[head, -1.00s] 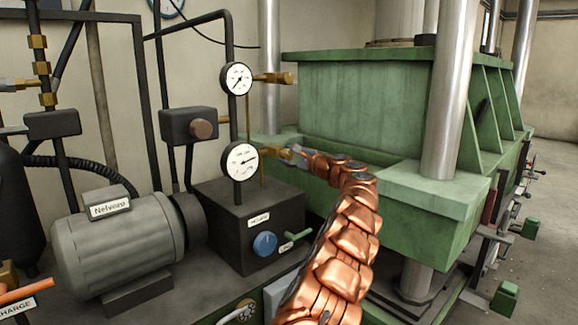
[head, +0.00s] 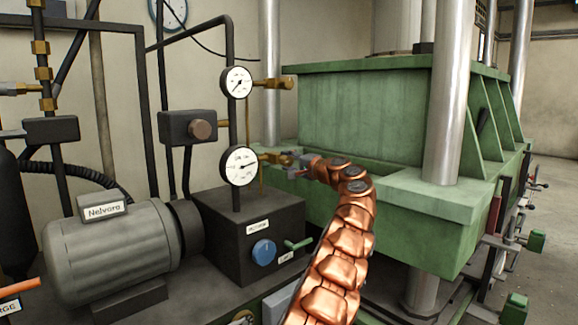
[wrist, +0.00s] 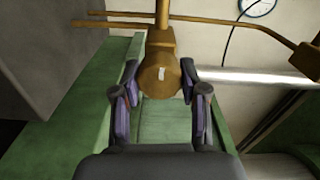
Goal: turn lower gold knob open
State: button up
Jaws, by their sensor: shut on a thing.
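The lower gold knob (head: 273,157) sticks out to the right of the lower white gauge (head: 240,165). My gripper (head: 288,159) reaches it from the right, at the end of my copper-coloured arm. In the wrist view the knob's round gold end (wrist: 160,78) lies between my two dark fingers with purple pads (wrist: 159,72), which are shut on it from both sides. A small pale mark shows on the knob's face. Its turn angle cannot be read in the head view, where my gripper partly covers it.
An upper gauge (head: 236,82) with its own gold knob (head: 273,84) sits above. A dark box (head: 225,232) with a blue dial (head: 264,251) and green lever (head: 298,244) stands below. The green press (head: 365,115) fills the space behind and right of my gripper.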

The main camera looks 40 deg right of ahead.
dwell(0.4)
jog(key=o, duration=1.1)
jog(key=shift+o, duration=0.2)
jog(key=shift+s, duration=0.1)
jog(key=shift+s+a+r, duration=0.1)
jog(key=shift+s+r, duration=0.1)
jog(key=shift+s, duration=0.35)
jog(key=shift+s+f, duration=0.15)
jog(key=shift+s, duration=2.15)
send_near(290, 161)
jog(key=shift+s+f, duration=0.1)
jog(key=shift+s, duration=0.6)
